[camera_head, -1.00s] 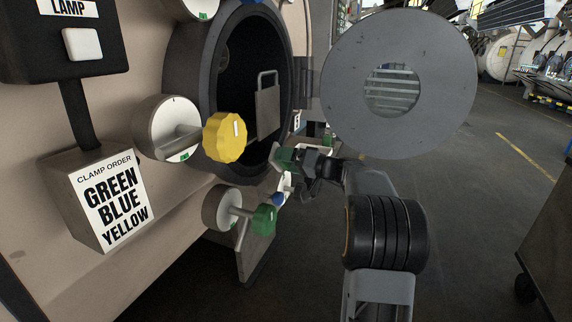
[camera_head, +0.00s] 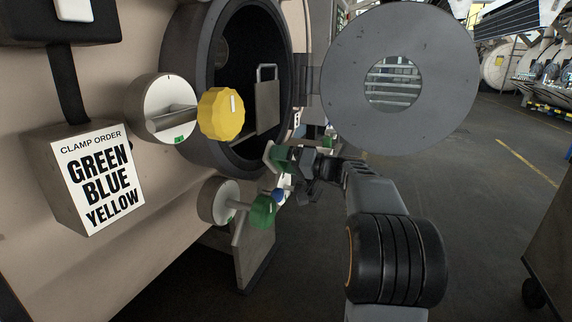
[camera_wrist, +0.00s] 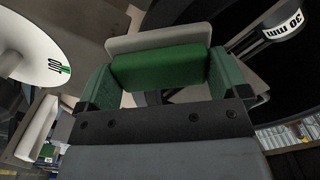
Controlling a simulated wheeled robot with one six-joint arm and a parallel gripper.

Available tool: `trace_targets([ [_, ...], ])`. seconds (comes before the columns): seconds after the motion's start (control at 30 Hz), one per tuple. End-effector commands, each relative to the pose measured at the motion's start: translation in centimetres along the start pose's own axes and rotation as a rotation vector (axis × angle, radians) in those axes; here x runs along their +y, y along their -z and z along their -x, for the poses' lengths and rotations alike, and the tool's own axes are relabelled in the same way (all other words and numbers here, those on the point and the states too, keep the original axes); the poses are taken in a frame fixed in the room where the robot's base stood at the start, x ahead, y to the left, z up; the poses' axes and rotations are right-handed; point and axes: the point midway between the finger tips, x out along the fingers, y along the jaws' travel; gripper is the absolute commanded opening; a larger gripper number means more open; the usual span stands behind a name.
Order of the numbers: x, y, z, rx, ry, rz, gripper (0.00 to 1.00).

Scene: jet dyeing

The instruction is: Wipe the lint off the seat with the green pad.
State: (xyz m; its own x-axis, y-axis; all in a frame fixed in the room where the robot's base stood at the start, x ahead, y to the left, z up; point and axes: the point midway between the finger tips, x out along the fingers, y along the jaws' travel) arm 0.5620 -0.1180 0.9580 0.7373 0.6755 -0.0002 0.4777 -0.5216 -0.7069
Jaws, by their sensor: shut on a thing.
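The green pad (camera_wrist: 160,67) shows in the wrist view between my gripper's two fingers, with a pale grey plate (camera_wrist: 155,38) behind it. My gripper (camera_wrist: 162,75) is shut on the pad. In the head view my gripper (camera_head: 292,160) and the pad (camera_head: 279,157) are at the lower right of the round machine opening, beside its rim. The seat appears to be the dark grey ring (camera_head: 183,60) around that opening. I cannot tell whether the pad touches it. No lint can be made out at this size.
The round door (camera_head: 440,60) stands open right of the opening, above my arm. A yellow knob (camera_head: 221,113) and a green knob (camera_head: 263,211) stick out from the machine front. A sign (camera_head: 100,180) gives the clamp order. Open floor (camera_head: 480,240) lies to the right.

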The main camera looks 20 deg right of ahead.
Motion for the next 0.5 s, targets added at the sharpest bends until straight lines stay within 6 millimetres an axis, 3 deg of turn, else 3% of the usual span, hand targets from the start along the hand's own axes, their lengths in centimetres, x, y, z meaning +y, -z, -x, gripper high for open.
trace_targets([
  [0.5,-2.3,-2.5,-0.1,-0.002,0.003,0.001,0.74],
])
